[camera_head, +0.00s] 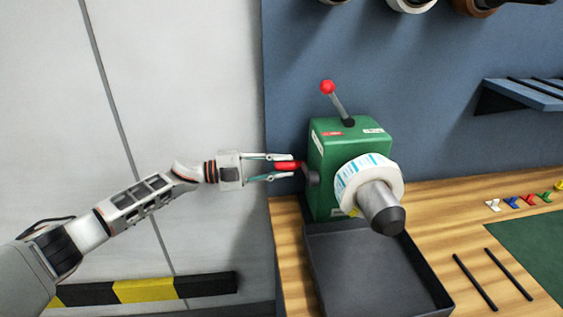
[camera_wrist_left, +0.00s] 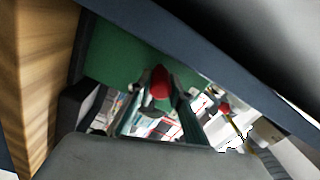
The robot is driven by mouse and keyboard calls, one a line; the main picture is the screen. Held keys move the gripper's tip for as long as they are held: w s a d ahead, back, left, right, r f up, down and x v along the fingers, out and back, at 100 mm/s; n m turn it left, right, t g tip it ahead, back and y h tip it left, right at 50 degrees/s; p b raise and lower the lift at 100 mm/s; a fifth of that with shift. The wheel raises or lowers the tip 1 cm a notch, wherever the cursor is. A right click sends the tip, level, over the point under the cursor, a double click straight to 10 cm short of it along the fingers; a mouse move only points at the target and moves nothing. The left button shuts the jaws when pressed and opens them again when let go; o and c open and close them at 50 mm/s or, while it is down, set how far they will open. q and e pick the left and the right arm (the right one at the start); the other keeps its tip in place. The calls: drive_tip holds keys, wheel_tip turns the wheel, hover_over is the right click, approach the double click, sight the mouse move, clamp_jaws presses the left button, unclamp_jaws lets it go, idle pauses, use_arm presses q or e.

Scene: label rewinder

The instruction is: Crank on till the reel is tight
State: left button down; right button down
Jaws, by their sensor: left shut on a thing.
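The green label rewinder (camera_head: 325,195) stands on the wooden bench by the blue wall. The reel (camera_head: 360,168), white with light-blue labels, sits on its grey, black-capped spindle (camera_head: 380,208). The crank's red handle (camera_head: 287,166) sticks out from the machine's left side. My left gripper (camera_head: 283,166) reaches in from the left and is shut on this red handle. The red handle also shows between the fingers in the left wrist view (camera_wrist_left: 160,82). A lever with a red knob (camera_head: 327,87) stands tilted on top of the machine. My right gripper is not in view.
A dark tray (camera_head: 316,262) lies in front of the machine. Two black rods (camera_head: 475,282) and several small coloured clips (camera_head: 512,202) lie at right, near a green mat (camera_head: 535,240). A blue shelf (camera_head: 525,95) juts from the wall. A yellow-black barrier (camera_head: 145,290) stands at lower left.

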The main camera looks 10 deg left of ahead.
use_arm(q)
drive_tip(key=shift+f, duration=0.35)
drive_tip(key=c, duration=1.8)
unclamp_jaws()
drive_tip(key=shift+r, duration=0.15)
drive_tip(key=v, duration=1.2)
